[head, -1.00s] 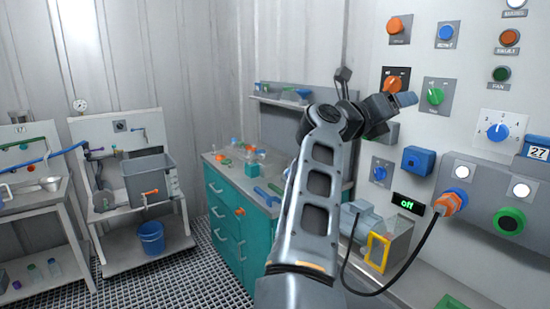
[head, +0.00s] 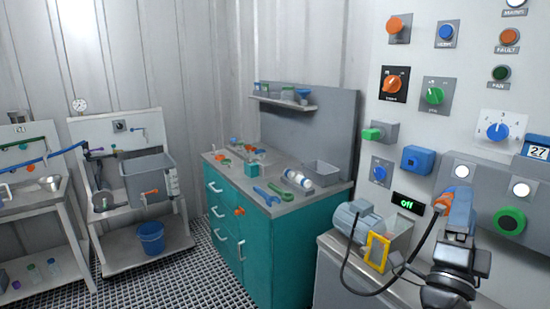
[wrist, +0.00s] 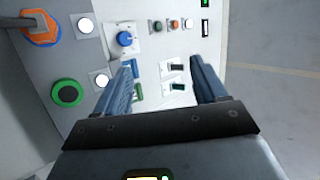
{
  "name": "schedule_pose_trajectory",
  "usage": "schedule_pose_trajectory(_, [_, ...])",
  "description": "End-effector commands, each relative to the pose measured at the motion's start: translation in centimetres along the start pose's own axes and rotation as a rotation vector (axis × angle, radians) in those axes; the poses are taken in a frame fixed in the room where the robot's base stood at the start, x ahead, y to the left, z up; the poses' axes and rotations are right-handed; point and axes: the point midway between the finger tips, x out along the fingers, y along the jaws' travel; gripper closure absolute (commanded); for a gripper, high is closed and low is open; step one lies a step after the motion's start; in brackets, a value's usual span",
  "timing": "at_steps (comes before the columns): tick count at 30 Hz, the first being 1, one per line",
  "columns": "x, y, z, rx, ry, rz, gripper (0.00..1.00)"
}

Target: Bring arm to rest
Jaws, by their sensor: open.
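My gripper (head: 460,205) is at the lower right of the head view, in front of the control panel. One blue finger points up beside the orange plug. In the wrist view my gripper (wrist: 163,72) shows two blue fingers spread apart with nothing between them. Beyond them is the panel face with its blue dial (wrist: 125,39) and several small switches. The dark wrist shows at the lower right of the head view, and the rest of my arm is out of sight.
The orange plug (head: 442,203) with its black cable is close to my gripper. A green button (head: 509,222) lies right of it. A motor (head: 355,219) with a yellow frame sits on the bench below. The teal cabinet (head: 262,262) stands further left, with open grated floor before it.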

Motion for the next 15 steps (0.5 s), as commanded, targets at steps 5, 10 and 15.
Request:
schedule_pose_trajectory(5, [-6.1,1.3,-2.5,-0.202,-0.154,-0.040,0.28])
schedule_pose_trajectory(10, [-12.1,1.8,-4.8,-0.372,-0.302,-0.065,0.28])
schedule_pose_trajectory(15, [-18.2,1.8,-7.2,-0.525,-0.452,-0.076,0.28])
